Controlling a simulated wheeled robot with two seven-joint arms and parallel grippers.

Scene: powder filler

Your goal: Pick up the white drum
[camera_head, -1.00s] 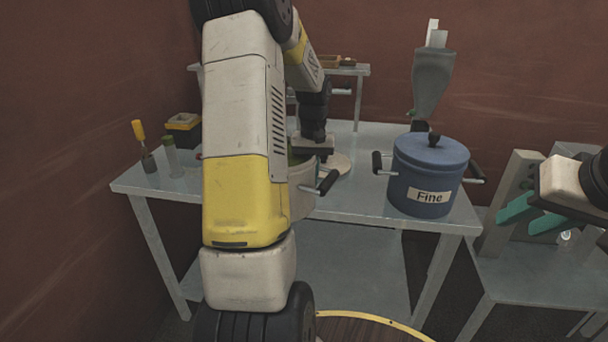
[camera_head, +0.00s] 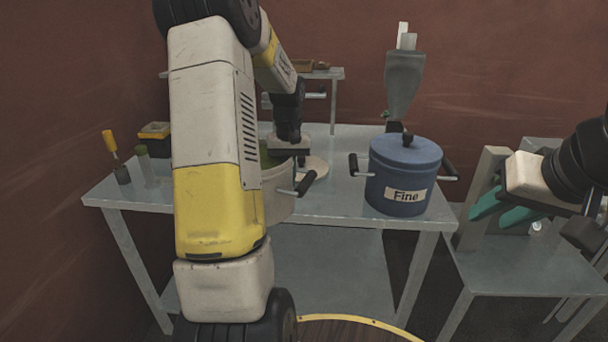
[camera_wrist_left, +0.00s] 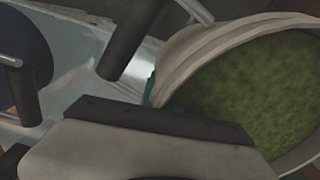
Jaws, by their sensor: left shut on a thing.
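The white drum (camera_head: 281,196) stands on the grey table, partly hidden behind my left arm. One black handle shows at its right side. In the left wrist view, its pale rim (camera_wrist_left: 190,49) surrounds green powder (camera_wrist_left: 258,93). My left gripper (camera_head: 288,155) is at the drum's rim and shut on it. A sliver of teal finger shows by the rim in the wrist view; the rest of the grasp is hidden. My right gripper (camera_head: 497,212) is open and empty at the right, its teal fingers apart, away from the drum.
A blue drum (camera_head: 401,187) labelled "Fine" stands right of the white drum on the table (camera_head: 342,208). A pale round disc (camera_head: 313,168) lies behind the white drum. A yellow-handled tool (camera_head: 110,144) stands at the left. A grey funnel-shaped device (camera_head: 403,85) is behind.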

